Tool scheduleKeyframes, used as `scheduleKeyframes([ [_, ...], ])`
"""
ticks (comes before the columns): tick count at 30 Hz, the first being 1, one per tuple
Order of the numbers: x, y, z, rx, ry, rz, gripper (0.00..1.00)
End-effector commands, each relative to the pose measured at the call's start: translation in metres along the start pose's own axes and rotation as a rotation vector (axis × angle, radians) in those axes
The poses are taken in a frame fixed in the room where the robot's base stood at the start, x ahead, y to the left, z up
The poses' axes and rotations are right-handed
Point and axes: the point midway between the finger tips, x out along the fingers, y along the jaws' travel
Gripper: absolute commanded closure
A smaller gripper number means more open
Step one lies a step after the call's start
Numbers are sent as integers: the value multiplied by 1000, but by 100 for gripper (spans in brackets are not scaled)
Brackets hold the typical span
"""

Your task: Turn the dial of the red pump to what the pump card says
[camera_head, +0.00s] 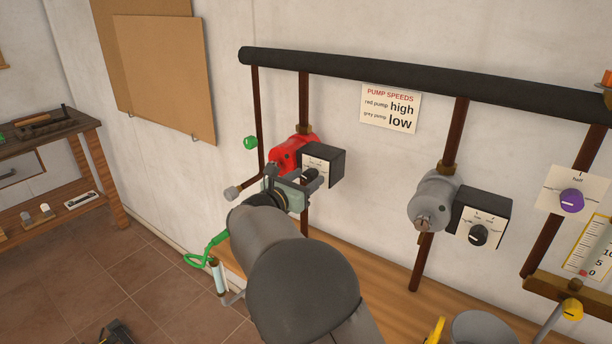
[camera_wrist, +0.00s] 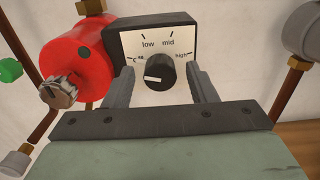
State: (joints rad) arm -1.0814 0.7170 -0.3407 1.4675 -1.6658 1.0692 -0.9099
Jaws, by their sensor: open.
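The red pump (camera_head: 289,152) hangs on the pipework in the head view, and its red body (camera_wrist: 80,62) shows in the wrist view. Its black dial (camera_wrist: 163,76) sits on a white plate marked low, mid and high, with a partly hidden label at far left. The dial's white mark is on its left side, away from high. My gripper (camera_wrist: 161,70) is open, one finger on each side of the dial; I cannot tell whether they touch it. The pump card (camera_head: 390,108) reads red pump high, grey pump low.
A grey pump (camera_head: 432,203) with its own dial box (camera_head: 480,218) is to the right. A purple knob (camera_head: 571,201) is further right. A thick black pipe (camera_head: 400,76) runs above. A wooden ledge (camera_head: 385,300) runs below.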

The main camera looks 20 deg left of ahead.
Motion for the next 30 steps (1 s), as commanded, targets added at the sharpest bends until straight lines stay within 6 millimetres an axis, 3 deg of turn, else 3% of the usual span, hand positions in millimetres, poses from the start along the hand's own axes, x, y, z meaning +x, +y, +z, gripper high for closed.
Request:
scheduleKeyframes([
  [11,6,0,0,0,0,0,51],
  [15,5,0,0,0,1,0,90],
  [16,5,0,0,0,1,0,93],
  [30,5,0,-5,98,0,0,93],
])
